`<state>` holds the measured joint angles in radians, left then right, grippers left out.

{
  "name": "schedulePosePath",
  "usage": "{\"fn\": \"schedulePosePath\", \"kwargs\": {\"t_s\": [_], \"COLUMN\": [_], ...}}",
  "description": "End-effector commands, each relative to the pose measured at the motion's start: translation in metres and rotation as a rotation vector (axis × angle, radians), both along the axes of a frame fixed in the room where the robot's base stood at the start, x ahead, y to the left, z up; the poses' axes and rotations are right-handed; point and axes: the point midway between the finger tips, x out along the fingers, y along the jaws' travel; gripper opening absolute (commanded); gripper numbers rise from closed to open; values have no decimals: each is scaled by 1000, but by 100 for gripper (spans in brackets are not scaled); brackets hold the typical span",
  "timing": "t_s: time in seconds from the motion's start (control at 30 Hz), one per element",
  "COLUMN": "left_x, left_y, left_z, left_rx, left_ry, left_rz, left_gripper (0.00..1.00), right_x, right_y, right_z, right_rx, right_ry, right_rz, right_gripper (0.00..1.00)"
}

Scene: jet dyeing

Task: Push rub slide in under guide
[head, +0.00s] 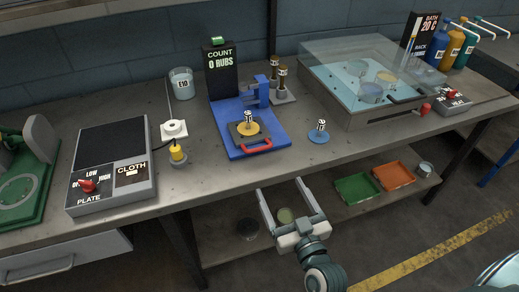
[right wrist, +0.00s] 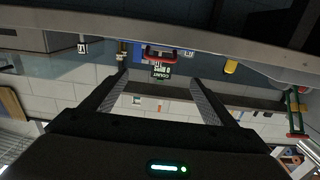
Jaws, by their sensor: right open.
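The rub slide (head: 249,132) is a dark plate with a yellow disc and a small labelled weight on it. It sits on the front half of a blue base (head: 233,150) on the bench. Its red handle (head: 257,146) faces the front edge and also shows in the right wrist view (right wrist: 160,54). The blue guide (head: 256,93) stands behind the slide, which appears to lie in front of it. My right gripper (head: 281,190) is open and empty, in front of the bench edge and below the handle in the picture. My left gripper is not in view.
A black counter panel (head: 222,73) reads 0 RUBS. A small weight on a blue disc (head: 319,132) stands right of the base, and a yellow-capped piece (head: 178,152) stands left. A clear-lidded bath (head: 362,80) is at right, a hot plate (head: 112,165) at left.

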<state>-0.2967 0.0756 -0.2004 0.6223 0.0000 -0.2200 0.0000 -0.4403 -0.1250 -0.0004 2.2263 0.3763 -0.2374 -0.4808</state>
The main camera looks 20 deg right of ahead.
Motion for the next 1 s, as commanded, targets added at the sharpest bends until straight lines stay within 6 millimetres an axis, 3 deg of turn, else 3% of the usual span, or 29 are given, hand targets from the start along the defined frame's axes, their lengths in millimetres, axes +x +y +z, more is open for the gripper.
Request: {"fn": "schedulePosePath", "kwargs": {"t_s": [0.37,1.0], "left_x": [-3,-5], "left_y": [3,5], "left_z": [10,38], "left_rx": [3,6], "left_ry": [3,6], "left_rz": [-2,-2], "left_gripper": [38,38], "right_x": [29,138], "right_y": [1,5], "right_z": [2,2], "right_rx": [3,2], "right_ry": [-1,1], "right_rz": [0,1], "right_gripper": [80,80]}}
